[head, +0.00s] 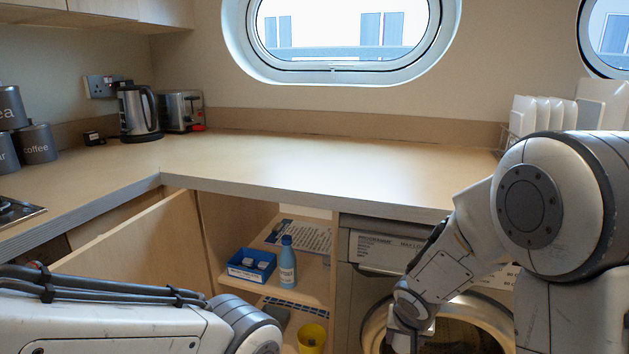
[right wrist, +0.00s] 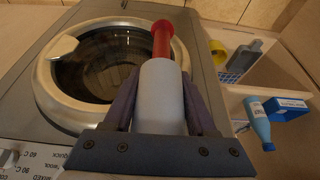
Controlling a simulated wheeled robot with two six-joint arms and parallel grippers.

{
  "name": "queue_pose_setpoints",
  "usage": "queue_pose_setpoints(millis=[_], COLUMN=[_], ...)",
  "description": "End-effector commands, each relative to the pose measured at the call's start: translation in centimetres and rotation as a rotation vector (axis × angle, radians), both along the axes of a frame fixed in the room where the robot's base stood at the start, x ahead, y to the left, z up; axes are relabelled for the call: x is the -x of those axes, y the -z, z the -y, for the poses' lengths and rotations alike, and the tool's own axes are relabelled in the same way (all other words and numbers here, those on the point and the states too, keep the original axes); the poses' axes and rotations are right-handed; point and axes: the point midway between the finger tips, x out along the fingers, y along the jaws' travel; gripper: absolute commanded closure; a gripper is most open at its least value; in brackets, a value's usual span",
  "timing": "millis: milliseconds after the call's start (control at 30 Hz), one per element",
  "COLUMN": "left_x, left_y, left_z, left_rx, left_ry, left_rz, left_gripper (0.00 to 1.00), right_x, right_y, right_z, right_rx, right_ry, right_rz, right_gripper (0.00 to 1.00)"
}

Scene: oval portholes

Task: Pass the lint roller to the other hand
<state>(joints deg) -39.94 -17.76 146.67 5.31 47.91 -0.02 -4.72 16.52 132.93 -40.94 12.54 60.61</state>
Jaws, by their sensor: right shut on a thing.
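The lint roller (right wrist: 160,92) has a white roll and a red handle. It shows in the right wrist view, with the handle pointing away from the gripper. My right gripper (right wrist: 160,108) is shut on the white roll, one finger on each side. In the head view my right gripper (head: 403,338) is at the bottom, in front of the washing machine, and I cannot make out the roller there. My left arm comes in at the lower left of the head view, but its gripper is out of view.
The washing machine (head: 368,272) stands under the counter (head: 330,168). Beside it an open cupboard holds a blue box (head: 250,265), a blue bottle (head: 288,262) and a yellow cup (head: 311,338). A kettle (head: 137,112) and toaster (head: 181,111) stand at the back left. The counter's middle is clear.

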Motion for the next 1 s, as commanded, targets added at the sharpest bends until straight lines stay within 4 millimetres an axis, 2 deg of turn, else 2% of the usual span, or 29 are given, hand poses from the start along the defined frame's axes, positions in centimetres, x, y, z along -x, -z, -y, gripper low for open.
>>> queue_pose_setpoints(millis=[33,100,800,1000], left_x=[0.0,0.0,0.0,0.0], left_y=[-2.8,-4.6,-22.8,-26.4], left_z=[0.0,0.0,0.0,0.0], left_rx=[0.000,0.000,0.000,0.000], left_ry=[0.000,0.000,0.000,0.000], left_rz=[0.000,0.000,0.000,0.000], left_gripper=[0.50,0.50,0.50,0.50], right_x=[0.0,0.0,0.0,0.0], right_y=[-2.8,-4.7,-22.8,-26.4], right_z=[0.0,0.0,0.0,0.0], right_rx=[0.000,0.000,0.000,0.000], right_ry=[0.000,0.000,0.000,0.000], right_rz=[0.001,0.001,0.001,0.000], right_gripper=[1.00,1.00,1.00,1.00])
